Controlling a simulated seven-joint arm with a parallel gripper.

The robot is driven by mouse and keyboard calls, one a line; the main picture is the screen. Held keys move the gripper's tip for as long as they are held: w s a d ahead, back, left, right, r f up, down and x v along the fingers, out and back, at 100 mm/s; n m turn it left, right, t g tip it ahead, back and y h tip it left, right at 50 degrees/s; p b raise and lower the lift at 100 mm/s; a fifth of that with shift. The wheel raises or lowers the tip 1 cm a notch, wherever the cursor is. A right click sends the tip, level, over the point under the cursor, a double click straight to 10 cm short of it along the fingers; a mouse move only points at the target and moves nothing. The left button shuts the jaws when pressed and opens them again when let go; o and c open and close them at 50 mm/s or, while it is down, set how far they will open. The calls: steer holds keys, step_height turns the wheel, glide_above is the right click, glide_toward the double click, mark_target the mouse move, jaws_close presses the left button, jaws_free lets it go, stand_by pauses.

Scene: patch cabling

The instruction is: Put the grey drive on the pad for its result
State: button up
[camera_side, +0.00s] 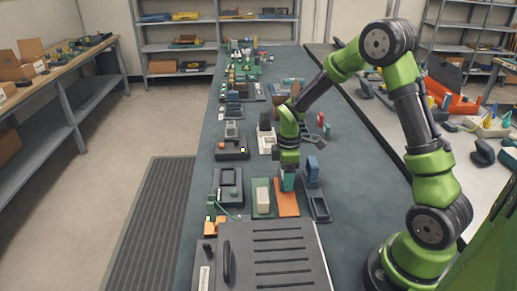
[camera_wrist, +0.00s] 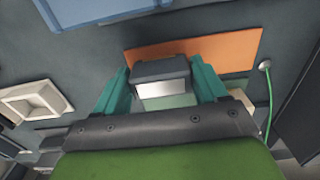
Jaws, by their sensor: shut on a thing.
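My gripper (camera_wrist: 162,84) has teal fingers and is shut on a dark grey block with a pale front face, the grey drive (camera_wrist: 160,70). The drive sits between the fingertips in the wrist view. An orange pad (camera_wrist: 225,48) lies behind and below it, partly covered by the drive and fingers. In the side view my gripper (camera_side: 286,181) points down over the far end of the orange pad (camera_side: 287,208). The drive is mostly hidden by the fingers there. I cannot tell whether it touches the pad.
A green pad with a white block (camera_side: 263,199) lies just left of the orange pad. A dark tray with a blue part (camera_side: 313,172) stands close on its right. A large grey ribbed case (camera_side: 275,258) is in front. A green cable (camera_wrist: 267,85) shows in the wrist view.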

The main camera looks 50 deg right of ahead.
steer(key=shift+f, duration=0.1)
steer(key=o, duration=1.2)
step_height(320, 180, up, 12)
steer(key=s+a+r+m+t+y, duration=0.1)
steer(key=s+a+r+m+t, duration=0.2)
steer(key=s+a+r+m, duration=0.2)
steer(key=s+a+r+m+t+y, duration=0.1)
steer(key=s+a+r+m+t, duration=0.3)
steer(key=s+a+m, duration=0.3)
steer(key=s+r+m, duration=0.1)
steer(key=s, duration=0.2)
steer(key=shift+s+a+r, duration=0.2)
steer(key=shift+a+r, duration=0.05)
steer(key=shift+r, duration=0.05)
